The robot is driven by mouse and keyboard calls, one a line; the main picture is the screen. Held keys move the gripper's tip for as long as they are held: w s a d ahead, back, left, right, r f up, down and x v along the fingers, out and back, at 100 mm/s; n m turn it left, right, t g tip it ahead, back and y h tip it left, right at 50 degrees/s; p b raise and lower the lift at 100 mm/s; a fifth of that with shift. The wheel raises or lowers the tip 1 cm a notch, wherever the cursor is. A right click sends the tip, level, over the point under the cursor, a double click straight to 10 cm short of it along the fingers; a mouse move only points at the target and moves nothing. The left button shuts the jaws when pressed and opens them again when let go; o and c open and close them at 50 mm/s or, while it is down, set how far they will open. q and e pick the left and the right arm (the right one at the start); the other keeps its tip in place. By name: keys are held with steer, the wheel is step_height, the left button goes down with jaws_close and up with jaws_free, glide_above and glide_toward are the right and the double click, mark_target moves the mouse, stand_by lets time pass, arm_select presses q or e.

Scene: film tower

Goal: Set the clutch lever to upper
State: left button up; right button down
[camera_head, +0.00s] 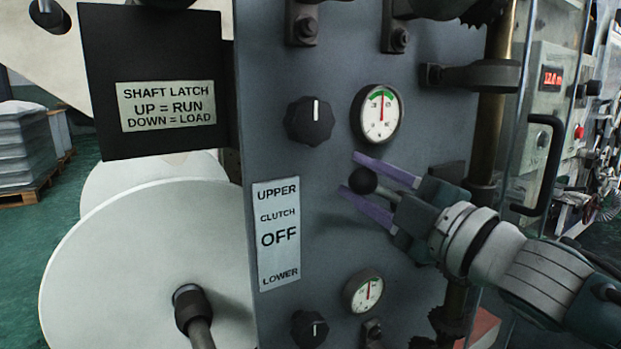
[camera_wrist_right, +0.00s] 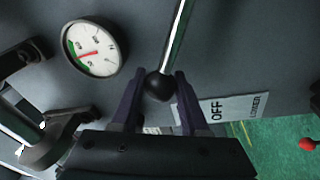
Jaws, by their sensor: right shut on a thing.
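The clutch lever's black ball knob (camera_head: 362,180) stands out in front of the grey panel, right of the clutch label plate (camera_head: 262,258). The plate reads UPPER at its top, OFF in the middle and LOWER at its bottom. My right gripper (camera_head: 352,174) reaches in from the right, with its purple fingers on either side of the knob, shut on it. In the right wrist view the knob (camera_wrist_right: 158,88) sits between the fingers, and a bright metal rod (camera_wrist_right: 178,35) runs up from it. The lever's pivot is hidden. My left gripper is not in view.
A gauge (camera_head: 378,114) and a dark rotary knob (camera_head: 309,121) are above; another gauge (camera_head: 363,292) and knob (camera_head: 310,328) are below. A brass column (camera_head: 493,130) stands to the right. A black shaft latch box (camera_head: 155,60) and large white roll (camera_head: 140,260) are left.

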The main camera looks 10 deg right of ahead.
steer(key=shift+r, duration=0.2)
steer(key=c, duration=0.6)
jaws_free()
steer(key=shift+o, duration=0.9)
steer(key=shift+f, duration=0.1)
steer(key=shift+s+d+f, duration=0.1)
steer(key=shift+s+d, duration=0.2)
steer(key=shift+s, duration=0.2)
steer(key=p+v, duration=0.1)
steer(key=v, duration=0.8)
steer(key=shift+p, duration=0.4)
steer(key=shift+w, duration=0.1)
